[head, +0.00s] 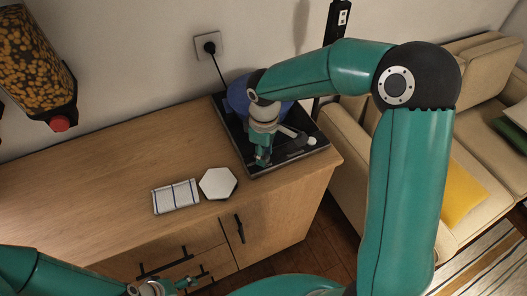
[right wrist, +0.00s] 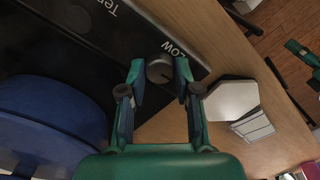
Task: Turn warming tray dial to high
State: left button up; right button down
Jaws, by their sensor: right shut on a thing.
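The black warming tray (head: 290,160) lies on the right end of the wooden counter; its dark panel with white lettering (right wrist: 80,35) fills the upper left of the right wrist view. The round grey dial (right wrist: 160,69) sits near the tray's edge, beside lettering that ends in "ow". My right gripper (right wrist: 158,82) is shut on the dial, with one fingertip on each side of it. In the head view my right gripper (head: 262,158) reaches down over the tray and hides the dial. My left gripper (head: 165,288) is partly in view at the bottom edge, away from the tray; its jaws are unclear.
A blue rounded vessel (head: 237,96) stands on the tray, close to my right gripper. A white hexagonal plate (head: 218,183) and a folded striped cloth (head: 176,197) lie left of the tray. A dispenser (head: 38,70) hangs at left. The counter's middle is clear.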

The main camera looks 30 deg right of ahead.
jog(key=shift+m+b, duration=0.35)
jog(key=shift+m, duration=0.05)
jog(key=c, duration=0.8)
grip_release()
notch_tip(320, 180, up, 12)
